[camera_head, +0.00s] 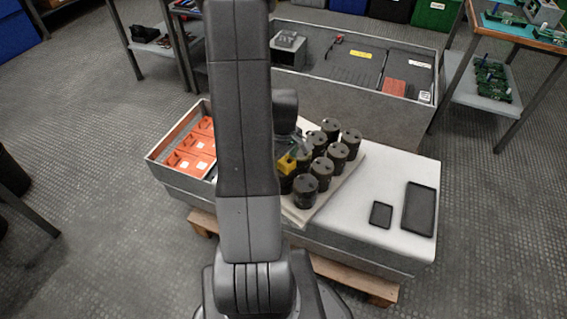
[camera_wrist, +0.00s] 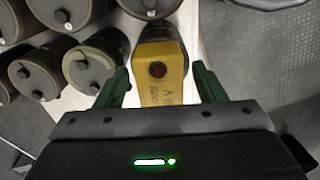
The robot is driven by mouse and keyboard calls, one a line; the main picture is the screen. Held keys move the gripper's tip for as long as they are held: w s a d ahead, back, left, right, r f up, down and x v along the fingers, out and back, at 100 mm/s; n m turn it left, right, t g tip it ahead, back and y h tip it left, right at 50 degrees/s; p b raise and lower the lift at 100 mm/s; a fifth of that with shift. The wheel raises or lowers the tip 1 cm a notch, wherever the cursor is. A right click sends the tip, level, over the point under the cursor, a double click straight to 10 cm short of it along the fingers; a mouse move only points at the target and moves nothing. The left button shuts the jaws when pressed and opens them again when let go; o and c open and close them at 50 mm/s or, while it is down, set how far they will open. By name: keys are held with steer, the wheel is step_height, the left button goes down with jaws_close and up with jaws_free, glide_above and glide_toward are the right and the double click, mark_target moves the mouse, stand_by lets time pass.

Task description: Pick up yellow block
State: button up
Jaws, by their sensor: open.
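The yellow block (camera_wrist: 160,72) has a dark round spot and dark lettering on it. In the wrist view it lies between the two green fingers of my gripper (camera_wrist: 160,85), which are apart, with a gap on both sides of it. A dark cylinder touches or lies just behind its far end. In the head view the yellow block (camera_head: 287,163) shows beside my arm, at the near left of the dark capacitors. My gripper is mostly hidden behind my arm there.
Several dark cylindrical capacitors (camera_head: 306,191) stand close by on a light board on the white-topped bench (camera_head: 370,180). A tray of orange parts (camera_head: 196,145) is at the left. Two black flat trays (camera_head: 420,208) lie at the right. The bench between is clear.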

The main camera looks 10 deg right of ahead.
steer(key=c, duration=1.2)
step_height(320, 180, up, 10)
steer(key=p, duration=0.2)
steer(key=shift+r+p, duration=0.1)
steer(key=shift+p, duration=0.2)
steer(key=shift+c, duration=0.2)
